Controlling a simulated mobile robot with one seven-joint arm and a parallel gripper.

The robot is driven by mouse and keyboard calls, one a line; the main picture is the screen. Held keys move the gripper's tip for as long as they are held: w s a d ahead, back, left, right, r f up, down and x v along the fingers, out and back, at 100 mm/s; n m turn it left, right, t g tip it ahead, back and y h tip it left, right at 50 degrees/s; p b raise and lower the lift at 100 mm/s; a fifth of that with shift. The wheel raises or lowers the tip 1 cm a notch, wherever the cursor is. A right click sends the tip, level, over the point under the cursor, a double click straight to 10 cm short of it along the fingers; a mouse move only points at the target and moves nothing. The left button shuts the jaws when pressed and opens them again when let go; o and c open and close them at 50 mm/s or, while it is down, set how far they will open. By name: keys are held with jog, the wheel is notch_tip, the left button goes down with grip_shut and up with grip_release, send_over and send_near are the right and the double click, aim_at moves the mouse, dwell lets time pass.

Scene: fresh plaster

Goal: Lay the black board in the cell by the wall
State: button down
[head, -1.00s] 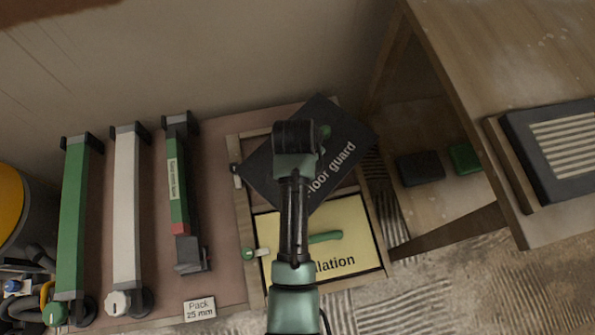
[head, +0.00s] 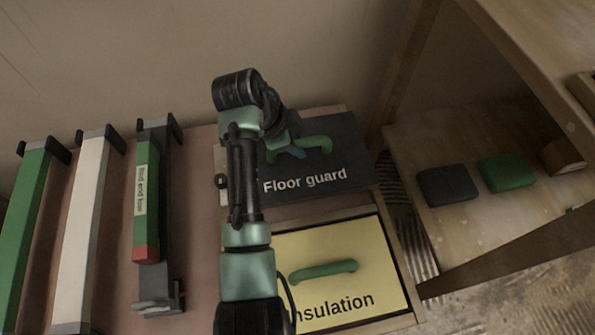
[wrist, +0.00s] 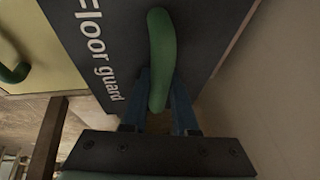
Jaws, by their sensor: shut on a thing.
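The black board (head: 350,155), lettered "Floor guard", is at the far cell of the wooden frame (head: 219,158), by the wall. Its edges line up roughly with that cell. I cannot tell whether it lies flat inside or is slightly above the rim. My gripper (wrist: 158,108) is shut on the board's green handle (head: 313,143), with a blue finger on either side of it in the wrist view. My arm hides the board's left part in the head view. The near cell holds a yellow board (head: 380,265) lettered "Insulation", with its own green handle.
Green, white and green-red long bars (head: 75,240) lie in holders on the left. On the right, a low wooden shelf carries a black pad (head: 447,186) and a green pad (head: 506,173). A wooden table leg (head: 408,75) stands close to the frame's right side.

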aim_at(297, 164)
notch_tip(297, 164, down, 8)
jog(key=b, duration=0.4)
jog(key=shift+r, duration=0.15)
jog(key=c, duration=0.7)
grip_release()
jog(key=p+v, duration=0.6)
jog(key=v, duration=0.6)
